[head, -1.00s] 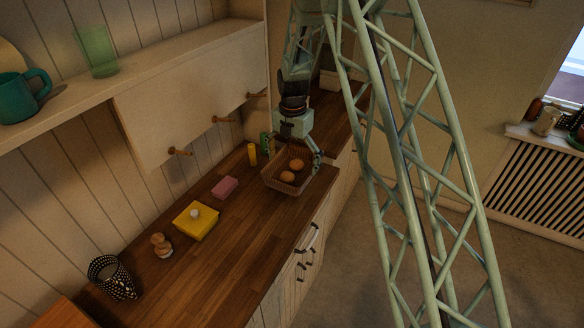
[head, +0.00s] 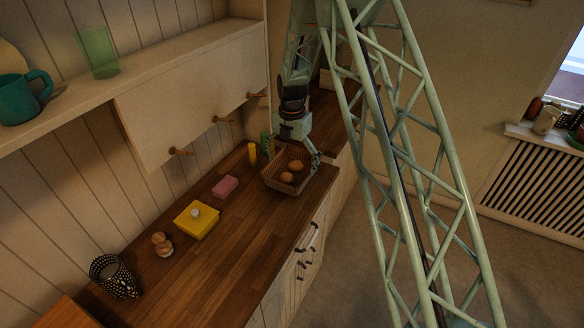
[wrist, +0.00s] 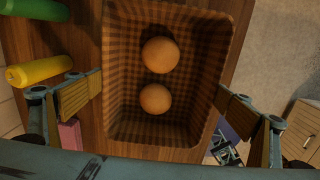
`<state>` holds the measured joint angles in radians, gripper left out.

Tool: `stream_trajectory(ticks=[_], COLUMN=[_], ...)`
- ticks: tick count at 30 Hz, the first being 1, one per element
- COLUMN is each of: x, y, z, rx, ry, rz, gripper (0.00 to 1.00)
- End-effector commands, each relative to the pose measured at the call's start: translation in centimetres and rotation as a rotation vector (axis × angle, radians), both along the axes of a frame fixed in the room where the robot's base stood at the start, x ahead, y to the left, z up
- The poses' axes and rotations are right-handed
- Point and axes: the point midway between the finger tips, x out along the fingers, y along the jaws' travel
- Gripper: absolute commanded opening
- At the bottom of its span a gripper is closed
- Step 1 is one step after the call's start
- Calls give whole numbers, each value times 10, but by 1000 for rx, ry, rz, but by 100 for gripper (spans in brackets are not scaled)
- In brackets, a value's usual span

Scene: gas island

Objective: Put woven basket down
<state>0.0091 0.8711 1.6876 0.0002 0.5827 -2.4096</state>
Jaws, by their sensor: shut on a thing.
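The brown woven basket (head: 268,181) is at the far end of the wooden counter in the head view, with two brown eggs (head: 291,172) inside. It looks upright and level. I cannot tell whether its base touches the counter or is just above it. In the wrist view the basket (wrist: 120,120) fills the middle, with both eggs (wrist: 157,76) on its floor. My gripper (wrist: 163,100) spans the basket, one padded finger at each side wall, and is shut on it. In the head view my gripper (head: 292,145) is above and around the basket; its far finger is mostly hidden.
A yellow cylinder (head: 252,153) and a green one (head: 266,143) stand close left of the basket. A pink block (head: 225,187), yellow box (head: 196,220), small wooden figure (head: 162,244) and dotted cup (head: 113,276) line the wall side. The counter's front strip (head: 240,245) is clear.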

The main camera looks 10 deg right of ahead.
Motion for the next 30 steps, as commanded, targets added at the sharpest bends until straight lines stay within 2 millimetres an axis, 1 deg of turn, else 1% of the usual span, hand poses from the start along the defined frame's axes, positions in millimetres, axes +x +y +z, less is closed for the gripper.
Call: stream_trajectory(ticks=[3, 5, 20, 21, 22, 30], x=[0, 0, 0, 0, 0, 0], y=[0, 0, 0, 0, 0, 0], z=[-8, -10, -15, -14, -14, -14], rx=[0, 0, 0, 0, 0, 0], ry=[1, 0, 0, 0, 0, 0], rz=[0, 0, 0, 0, 0, 0], gripper=[83, 83, 83, 98, 100, 100])
